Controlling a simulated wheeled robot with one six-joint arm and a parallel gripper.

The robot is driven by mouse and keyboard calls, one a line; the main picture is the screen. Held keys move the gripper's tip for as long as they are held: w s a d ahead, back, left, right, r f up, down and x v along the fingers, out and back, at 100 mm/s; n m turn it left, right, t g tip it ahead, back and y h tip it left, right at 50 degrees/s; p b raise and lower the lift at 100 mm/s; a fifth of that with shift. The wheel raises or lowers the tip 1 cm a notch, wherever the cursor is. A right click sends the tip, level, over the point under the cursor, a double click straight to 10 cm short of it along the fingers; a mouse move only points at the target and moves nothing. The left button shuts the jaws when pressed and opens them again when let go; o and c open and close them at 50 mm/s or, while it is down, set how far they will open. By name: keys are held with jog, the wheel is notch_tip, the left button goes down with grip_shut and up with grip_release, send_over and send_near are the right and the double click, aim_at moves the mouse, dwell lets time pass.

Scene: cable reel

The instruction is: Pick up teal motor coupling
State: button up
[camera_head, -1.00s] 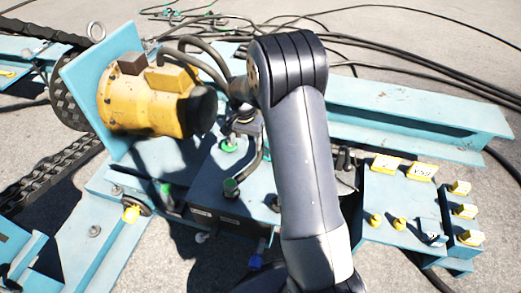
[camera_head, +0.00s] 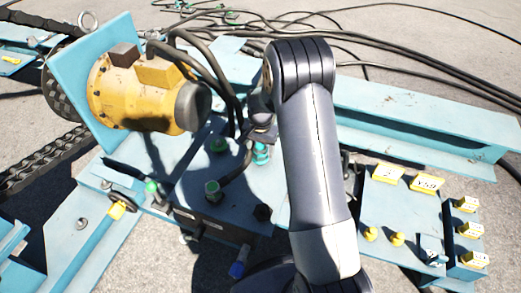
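A small teal coupling (camera_head: 261,153) stands on the blue steel frame, right of the yellow motor. My gripper (camera_head: 261,138) is pointed down directly above it, and its tips overlap the coupling's top in this view. The fingers are small and dark, so I cannot tell whether they are open or touch it. Green-capped fittings stand nearby, one (camera_head: 218,146) left of my gripper and one (camera_head: 213,188) in front. My arm hides what lies to the right of the coupling.
The yellow motor (camera_head: 140,92) on its upright blue plate (camera_head: 70,68) stands close on the left. Black hoses run down beside my gripper. A blue beam (camera_head: 420,115) lies at right, behind a block with yellow tags (camera_head: 388,172). Open pavement shows at front.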

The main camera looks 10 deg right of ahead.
jog(key=c, duration=0.9)
jog(key=shift+c, duration=0.3)
jog(key=shift+r, duration=0.1)
